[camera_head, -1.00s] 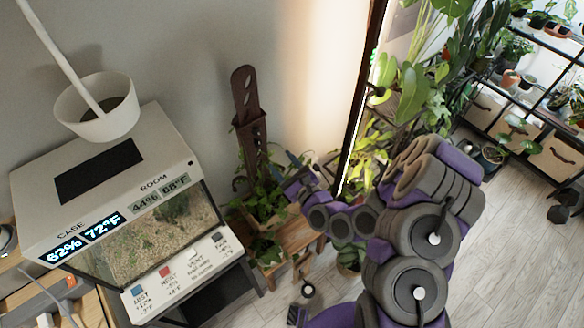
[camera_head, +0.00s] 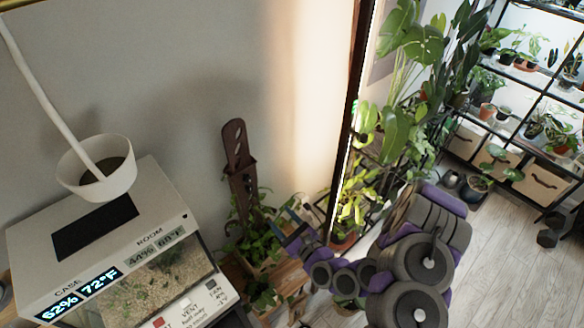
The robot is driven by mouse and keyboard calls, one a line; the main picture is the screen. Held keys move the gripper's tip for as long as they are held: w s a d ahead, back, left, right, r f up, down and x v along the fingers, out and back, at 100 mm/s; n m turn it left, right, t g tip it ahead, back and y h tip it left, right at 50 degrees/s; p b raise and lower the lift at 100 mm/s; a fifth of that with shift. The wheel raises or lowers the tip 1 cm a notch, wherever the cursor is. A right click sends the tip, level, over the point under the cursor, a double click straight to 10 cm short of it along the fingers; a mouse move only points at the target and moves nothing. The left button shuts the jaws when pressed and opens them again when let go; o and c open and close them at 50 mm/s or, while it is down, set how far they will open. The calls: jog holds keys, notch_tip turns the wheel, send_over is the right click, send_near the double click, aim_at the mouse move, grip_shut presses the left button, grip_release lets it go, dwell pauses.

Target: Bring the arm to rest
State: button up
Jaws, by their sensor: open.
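My arm (camera_head: 425,250), grey with purple parts, is bent in the lower right of the head view. Its upper links fold over, and the forearm reaches left. My gripper (camera_head: 284,222) is at the forearm's end, open, with nothing seen between its fingers. In the picture it lies just right of a potted green plant (camera_head: 258,245) with a brown slotted support (camera_head: 238,160). Whether it touches the leaves, I cannot tell. My arm's base is cut off by the lower edge.
A white terrarium case (camera_head: 150,215) with lit readouts stands at lower left, a white pot (camera_head: 97,168) with a tube above it. A dark-framed lit panel (camera_head: 352,110) rises behind my arm. Shelves of plants (camera_head: 525,110) stand at the right.

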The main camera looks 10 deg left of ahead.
jog(key=w+d+n+g+h+b, duration=0.1)
jog(key=d+n+g+h+b, duration=0.1)
jog(key=d+n+g+h, duration=1)
jog(key=s+d+r+n+t, duration=0.3)
jog(key=s+d+r+n, duration=0.25)
jog(key=d, duration=0.25)
jog(key=s+d+r+n+g, duration=0.1)
jog(key=s+r, duration=0.3)
jog(key=s, duration=0.4)
jog(key=s+d+r+n+g+b, duration=0.1)
jog(key=s+r, duration=0.3)
jog(key=s, duration=0.5)
jog(key=s+d+r+n+g+h+b, duration=0.1)
jog(key=s+r+n+g, duration=0.2)
jog(key=s+r, duration=0.2)
jog(key=s, duration=0.3)
jog(key=shift+s+d, duration=0.35)
jog(key=shift+d, duration=0.05)
